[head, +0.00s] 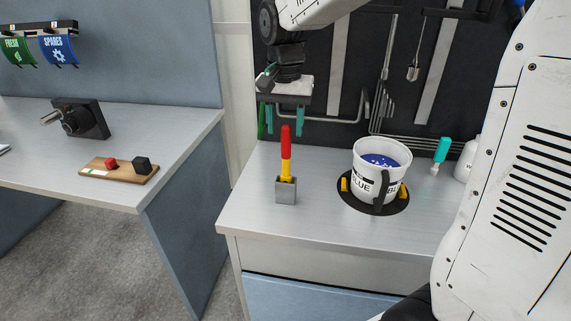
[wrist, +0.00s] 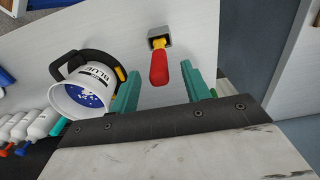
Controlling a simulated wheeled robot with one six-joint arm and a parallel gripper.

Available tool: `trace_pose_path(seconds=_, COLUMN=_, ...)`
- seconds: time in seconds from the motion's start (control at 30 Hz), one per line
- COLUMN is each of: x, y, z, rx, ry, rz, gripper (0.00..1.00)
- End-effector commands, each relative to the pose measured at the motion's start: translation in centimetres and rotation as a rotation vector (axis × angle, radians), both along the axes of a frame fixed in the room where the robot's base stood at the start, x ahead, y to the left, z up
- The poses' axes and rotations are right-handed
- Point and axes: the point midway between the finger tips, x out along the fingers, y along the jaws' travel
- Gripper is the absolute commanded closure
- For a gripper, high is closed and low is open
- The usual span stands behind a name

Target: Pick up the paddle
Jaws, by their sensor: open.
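The paddle (head: 286,150), as I take it, has a red handle and a yellow lower part. It stands upright in a small grey holder (head: 286,190) on the right-hand bench; its lower end is hidden inside. In the wrist view the red handle (wrist: 159,70) points toward me, with the holder (wrist: 160,35) beyond it. My gripper (head: 284,122) has teal fingers and is open and empty. In the head view it is above and behind the handle top. In the wrist view its fingertips (wrist: 160,68) appear on either side of the handle, without visible contact.
A white bucket labelled BLUE (head: 366,168) stands in a black ring right of the paddle. A teal-handled tool (head: 441,152) and white bottle (head: 467,160) are farther right. Tools hang on the black back panel (head: 345,35). The bench (head: 250,215) is clear left of the holder.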

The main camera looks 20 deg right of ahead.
Motion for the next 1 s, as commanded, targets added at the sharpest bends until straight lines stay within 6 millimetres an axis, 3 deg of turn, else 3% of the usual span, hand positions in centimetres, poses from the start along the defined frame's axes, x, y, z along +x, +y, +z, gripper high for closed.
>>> trace_pose_path(seconds=0.2, x=0.2, y=-0.3, z=-3.1, rx=0.000, ry=0.001, rz=0.001, gripper=0.53)
trace_pose_path(seconds=0.5, x=0.2, y=-0.3, z=-3.5, rx=0.000, ry=0.000, rz=0.000, gripper=0.53)
trace_pose_path(seconds=0.67, x=0.2, y=-0.3, z=-3.5, rx=0.000, ry=0.000, rz=0.000, gripper=0.97)
trace_pose_path(seconds=1.0, x=0.2, y=-0.3, z=-3.2, rx=0.000, ry=-0.001, rz=0.000, gripper=1.00)
